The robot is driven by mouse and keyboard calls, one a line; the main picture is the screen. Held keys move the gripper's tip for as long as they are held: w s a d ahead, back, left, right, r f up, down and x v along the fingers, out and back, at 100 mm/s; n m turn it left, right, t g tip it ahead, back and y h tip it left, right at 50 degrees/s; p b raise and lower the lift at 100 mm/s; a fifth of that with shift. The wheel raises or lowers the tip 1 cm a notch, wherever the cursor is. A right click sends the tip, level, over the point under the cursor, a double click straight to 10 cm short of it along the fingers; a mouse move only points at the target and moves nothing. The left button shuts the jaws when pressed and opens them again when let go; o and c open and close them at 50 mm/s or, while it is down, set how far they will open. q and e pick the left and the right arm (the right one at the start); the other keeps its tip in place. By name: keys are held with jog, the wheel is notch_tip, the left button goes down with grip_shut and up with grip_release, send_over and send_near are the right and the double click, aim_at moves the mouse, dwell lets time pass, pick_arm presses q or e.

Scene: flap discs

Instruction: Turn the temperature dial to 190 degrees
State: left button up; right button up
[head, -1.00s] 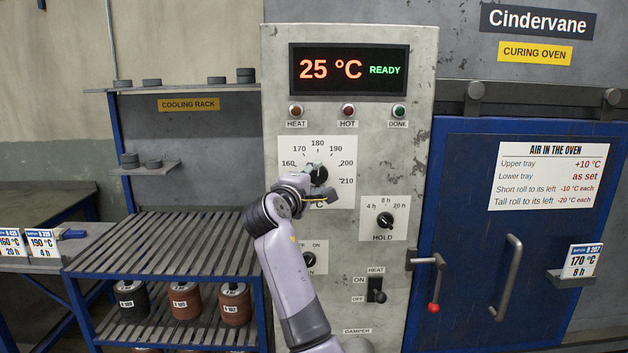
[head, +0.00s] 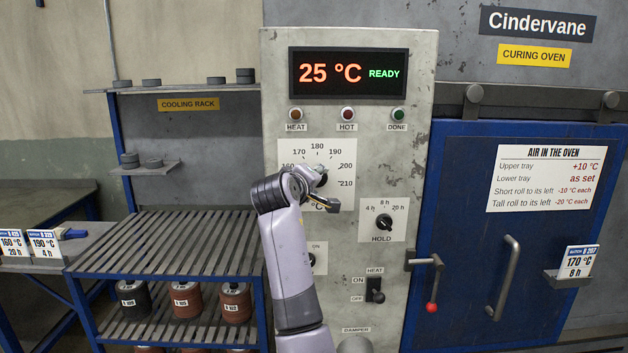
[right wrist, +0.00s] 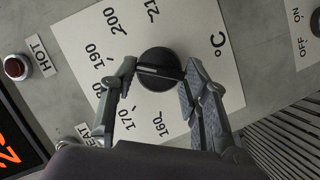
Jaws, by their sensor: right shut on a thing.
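The temperature dial (right wrist: 160,72) is a round black knob on a white scale plate (right wrist: 75,35), numbered from 160 to 210. In the right wrist view a pale line on the knob points left, roughly to the 180–190 side; the exact reading is unclear. My right gripper (right wrist: 159,68) is shut on the dial, one finger on each side. In the head view my right gripper (head: 321,183) and wrist cover much of the dial and the lower left of the scale plate (head: 338,150). My left gripper is not in view.
The display (head: 349,73) reads 25 °C READY. The hold dial (head: 384,222) and heat switch (head: 375,291) are below right. The blue oven door (head: 465,230) with its handle is to the right. The cooling rack (head: 185,235) is to the left.

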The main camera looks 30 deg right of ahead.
jog(key=shift+f, duration=0.15)
jog(key=o, duration=1.1)
jog(key=shift+o, duration=0.2)
jog(key=v, duration=1.2)
